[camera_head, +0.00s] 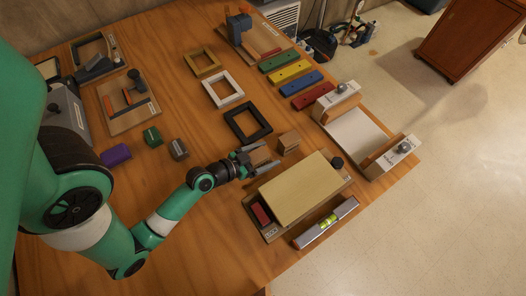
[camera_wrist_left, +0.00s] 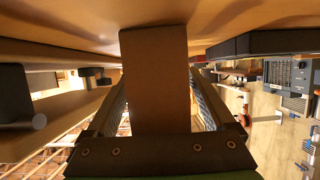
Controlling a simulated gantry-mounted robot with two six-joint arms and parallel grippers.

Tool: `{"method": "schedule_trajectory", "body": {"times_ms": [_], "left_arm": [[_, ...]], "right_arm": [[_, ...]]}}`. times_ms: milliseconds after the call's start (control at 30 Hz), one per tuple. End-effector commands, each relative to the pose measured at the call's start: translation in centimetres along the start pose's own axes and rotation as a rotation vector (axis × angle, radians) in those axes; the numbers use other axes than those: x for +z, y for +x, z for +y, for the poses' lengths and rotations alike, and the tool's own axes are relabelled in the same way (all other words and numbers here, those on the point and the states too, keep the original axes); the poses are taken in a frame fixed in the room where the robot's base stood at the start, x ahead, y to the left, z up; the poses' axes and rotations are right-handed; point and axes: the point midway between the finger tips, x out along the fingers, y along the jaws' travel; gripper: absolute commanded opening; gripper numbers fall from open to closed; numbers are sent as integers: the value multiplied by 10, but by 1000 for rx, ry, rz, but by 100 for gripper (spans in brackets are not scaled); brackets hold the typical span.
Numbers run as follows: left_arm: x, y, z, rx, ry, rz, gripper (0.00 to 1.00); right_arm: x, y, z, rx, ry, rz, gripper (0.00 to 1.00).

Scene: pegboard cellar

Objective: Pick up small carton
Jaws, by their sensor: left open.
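A small brown carton (camera_head: 261,156) stands on the wooden table between the fingers of my left gripper (camera_head: 262,160). In the left wrist view the carton (camera_wrist_left: 155,80) rises as a plain brown face between the two fingers (camera_wrist_left: 158,110). The left gripper is open, with a finger on either side of the carton; whether either finger touches it is hard to tell. Part of the carton is hidden by the fingers in the head view. My right gripper does not show.
A black frame (camera_head: 248,122) lies behind. Dark, green and purple blocks (camera_head: 115,156) are to the left.

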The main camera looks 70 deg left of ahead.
Motion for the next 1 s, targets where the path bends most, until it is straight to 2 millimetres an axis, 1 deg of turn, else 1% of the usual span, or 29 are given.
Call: {"method": "schedule_trajectory", "body": {"times_ms": [33, 67, 200, 467, 500, 533, 833, 1000], "left_arm": [[0, 0, 0, 1, 0, 0, 88], [0, 0, 0, 1, 0, 0, 82], [0, 0, 0, 1, 1, 0, 57], [0, 0, 1, 2, 1, 0, 10], [0, 0, 1, 2, 1, 0, 3], [0, 0, 1, 2, 1, 0, 0], [-2, -1, 1, 2, 1, 1, 0], [-13, -5, 2, 5, 2, 1, 0]], "right_arm": [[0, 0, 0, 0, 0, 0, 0], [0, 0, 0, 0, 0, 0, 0], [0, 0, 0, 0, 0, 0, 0], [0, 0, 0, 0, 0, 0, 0], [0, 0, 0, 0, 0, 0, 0], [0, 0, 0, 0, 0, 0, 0], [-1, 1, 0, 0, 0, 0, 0], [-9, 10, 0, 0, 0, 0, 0]]}}
